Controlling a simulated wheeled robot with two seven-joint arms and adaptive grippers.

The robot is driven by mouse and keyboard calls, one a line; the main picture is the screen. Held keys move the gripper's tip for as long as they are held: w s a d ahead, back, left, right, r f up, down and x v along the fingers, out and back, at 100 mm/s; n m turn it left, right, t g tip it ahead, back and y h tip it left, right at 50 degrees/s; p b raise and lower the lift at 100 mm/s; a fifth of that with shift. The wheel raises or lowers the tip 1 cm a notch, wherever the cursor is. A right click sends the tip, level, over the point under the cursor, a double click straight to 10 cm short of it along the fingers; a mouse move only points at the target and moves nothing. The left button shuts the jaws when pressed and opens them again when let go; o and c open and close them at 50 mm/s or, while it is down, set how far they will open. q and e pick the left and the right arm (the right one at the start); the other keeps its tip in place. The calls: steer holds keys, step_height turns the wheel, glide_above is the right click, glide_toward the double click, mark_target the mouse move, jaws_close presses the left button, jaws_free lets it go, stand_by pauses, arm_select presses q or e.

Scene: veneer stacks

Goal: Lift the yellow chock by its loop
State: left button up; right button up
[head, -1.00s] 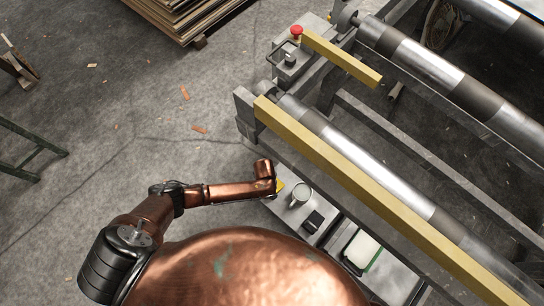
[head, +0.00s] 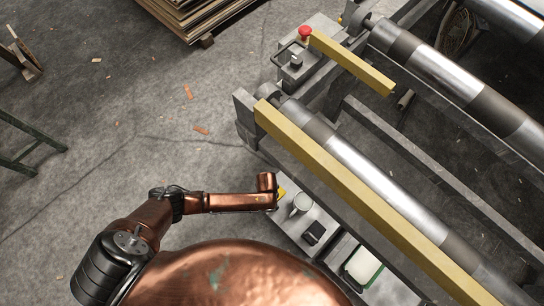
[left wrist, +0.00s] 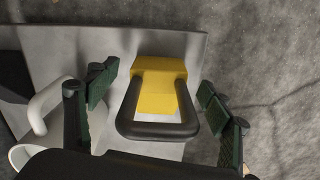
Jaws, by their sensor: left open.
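The yellow chock (left wrist: 160,90) lies on a pale grey shelf (left wrist: 120,45), near its edge. Its thick black loop (left wrist: 160,131) points toward my wrist camera. My left gripper (left wrist: 155,98) is open, with one green-padded finger on each side of the chock and loop, apart from both. In the head view only a small yellow part of the chock (head: 281,192) shows beside the end of my left arm. The left fingers are hidden there. My right gripper is not in view.
A mug (head: 301,203) and a small black box (head: 314,232) stand close to the chock on the shelf. A long yellow bar (head: 350,185) and rollers run alongside. Open floor lies left.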

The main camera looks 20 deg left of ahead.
arm_select(q)
steer(key=shift+c, duration=0.3)
steer(key=c, duration=1.4)
steer(key=shift+c, duration=0.2)
steer(key=shift+r, duration=0.1)
